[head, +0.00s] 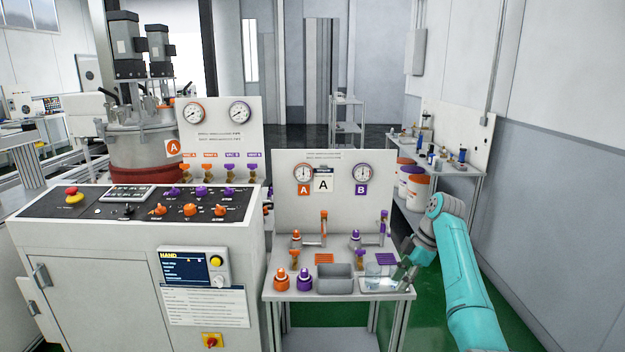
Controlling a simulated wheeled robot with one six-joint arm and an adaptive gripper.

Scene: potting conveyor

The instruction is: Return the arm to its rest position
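My arm is teal and reaches in from the lower right of the head view, bent at the elbow. My gripper (402,272) is dark grey and sits at the right end of the small bench (338,291). It is close to a clear cup (373,276) on a pale tray (384,286). I cannot tell if it touches the cup or tray. The fingers are too small and dark to tell whether they are open or shut.
A grey bin (335,279) and orange and purple capped bottles (281,280) stand left of the cup. Behind them is an upright gauge panel (334,200) with taps. A control console (140,250) is at left, a shelf (455,170) behind my arm. Green floor is clear at right.

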